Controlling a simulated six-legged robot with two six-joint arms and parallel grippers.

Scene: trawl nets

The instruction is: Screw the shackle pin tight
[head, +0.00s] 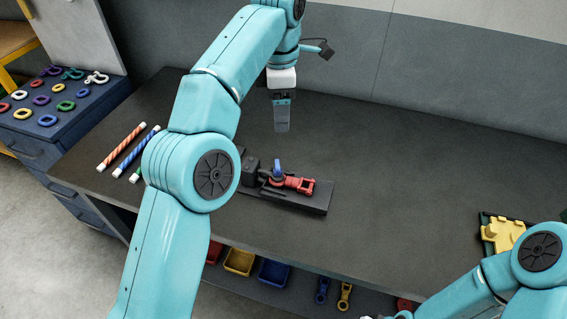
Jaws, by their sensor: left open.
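A red shackle (297,184) lies on a dark base plate (312,200) on the workbench, its left end against a black clamp block (250,168). A small blue piece (278,170) stands up at the shackle's left end; it looks like the pin's head, but it is too small to be sure. My left gripper (282,128) hangs fingers down above the bench, behind the shackle and apart from it. It is open and nothing shows in it. My right arm comes in at the lower right; its gripper is out of the picture.
Striped rods (122,147) lie at the bench's left end. A navy cabinet (100,98) with coloured rings and shackles stands left. A yellow piece (503,233) sits on a green tray at the right. Bins (239,261) are on a shelf below. The bench's middle right is clear.

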